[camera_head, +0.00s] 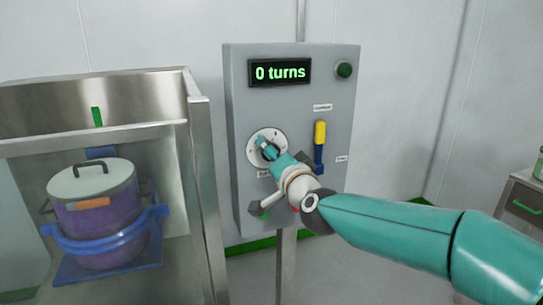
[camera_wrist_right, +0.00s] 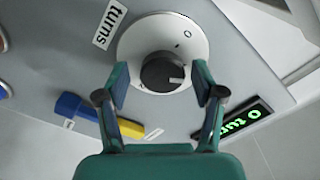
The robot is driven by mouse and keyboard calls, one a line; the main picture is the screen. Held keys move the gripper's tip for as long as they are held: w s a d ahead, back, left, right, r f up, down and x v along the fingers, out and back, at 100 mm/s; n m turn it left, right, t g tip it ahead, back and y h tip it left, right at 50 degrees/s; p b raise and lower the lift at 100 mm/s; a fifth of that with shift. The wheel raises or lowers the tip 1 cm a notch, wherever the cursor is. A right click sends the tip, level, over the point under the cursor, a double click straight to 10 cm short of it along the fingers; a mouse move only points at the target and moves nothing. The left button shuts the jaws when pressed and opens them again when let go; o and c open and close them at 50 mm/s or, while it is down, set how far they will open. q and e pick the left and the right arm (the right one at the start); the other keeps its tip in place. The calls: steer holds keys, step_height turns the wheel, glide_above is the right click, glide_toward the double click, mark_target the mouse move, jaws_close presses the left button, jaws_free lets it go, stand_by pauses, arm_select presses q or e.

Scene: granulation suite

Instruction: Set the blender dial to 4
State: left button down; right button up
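The blender dial (camera_head: 266,148) is a dark knob on a round white plate on the grey control panel (camera_head: 240,110). In the right wrist view the dark knob (camera_wrist_right: 165,73) with a pale mark sits on its white plate, and a "0" is printed on the plate. The display (camera_head: 280,72) reads "0 turns". My right gripper (camera_head: 268,146) is at the dial. In the right wrist view its two fingers (camera_wrist_right: 161,88) are apart, one on each side of the knob, with gaps showing. My left gripper is in neither view.
A lever with a yellow handle (camera_head: 320,132) and blue base is right of the dial. A round green button (camera_head: 344,69) is at the panel's top right. A lidded purple vessel (camera_head: 95,205) in a blue holder stands left, beside a steel frame (camera_head: 203,180).

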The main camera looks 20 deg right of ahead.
steer(key=shift+s+a, duration=0.1)
steer(key=shift+s, duration=0.05)
steer(key=s, duration=1.1)
steer(key=shift+s+d, duration=0.2)
steer(key=shift+s, duration=0.2)
steer(key=shift+d+f, duration=0.1)
